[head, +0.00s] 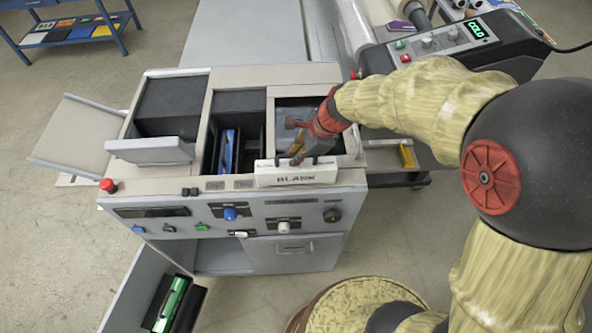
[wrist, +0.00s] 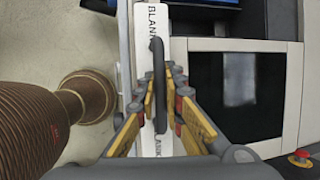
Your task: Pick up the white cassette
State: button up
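The white cassette (head: 298,175), marked BLANK, stands at the front rim of the machine's right-hand bay in the head view. In the wrist view the white cassette (wrist: 148,68) runs up the middle, with a dark handle (wrist: 158,85) along its top. My gripper (head: 298,150) is just above the cassette. In the wrist view my gripper (wrist: 157,100) is open, with one finger on each side of the handle. I cannot tell whether the fingers touch the cassette.
A blue cassette (head: 228,152) stands in the middle bay. A green cassette (head: 172,304) lies in the open lower door. A red stop button (head: 107,184) sits on the left front corner. A black control box (head: 450,45) reading COLD stands behind right.

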grip_shut()
jog(key=shift+r, duration=0.25)
dwell(0.7)
